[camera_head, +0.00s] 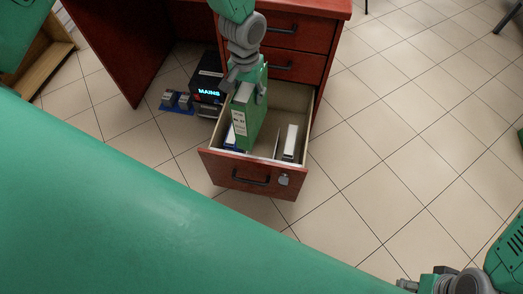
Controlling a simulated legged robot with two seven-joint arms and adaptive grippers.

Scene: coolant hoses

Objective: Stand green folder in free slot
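The green folder (249,122) stands upright in or just above the open drawer, its white label facing the drawer front. My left gripper (246,92) points down with a finger on each side of the folder's top and appears shut on it. The open drawer (231,171) has a red front and pale inside walls. A blue-and-white folder (230,137) shows to the left of the green one. A white-edged folder (291,141) stands at the right, with a thin divider (277,144) beside it. The folder's bottom edge is hidden. My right gripper (408,285) is partly visible at the bottom right.
The red desk (125,60) rises behind, with closed drawers (283,67) above the open one. A dark box with a lit "MAINS" sign (208,92) and a small blue-grey item (177,101) sit left of the drawer. Tiled floor (400,130) is clear at right.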

